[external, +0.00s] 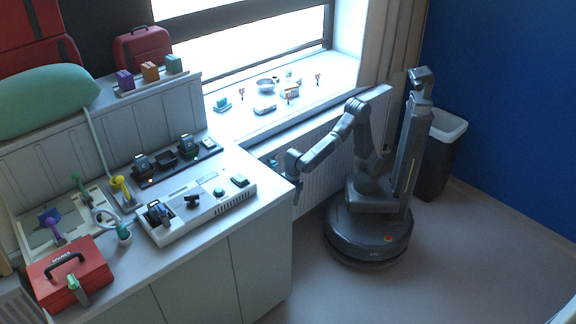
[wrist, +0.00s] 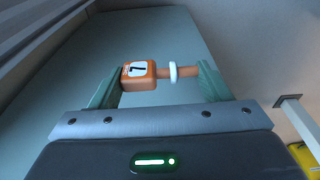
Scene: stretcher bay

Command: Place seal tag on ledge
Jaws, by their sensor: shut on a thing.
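My gripper (wrist: 160,80) is shut on an orange seal tag (wrist: 138,75) with a black 7 on a white label. The tag lies crosswise between the two green fingers, its block end at the left finger, its stem with a white ring towards the right finger. In the external view my arm reaches left, its end (external: 292,166) low in front of the radiator, near the counter's right end; the tag is too small to make out there. The pale window ledge (external: 245,128) runs under the window, behind and above my gripper.
The counter (external: 270,190) carries a white device (external: 205,207) and a red case (external: 68,274). A bin (external: 440,150) stands behind me; open floor lies right.

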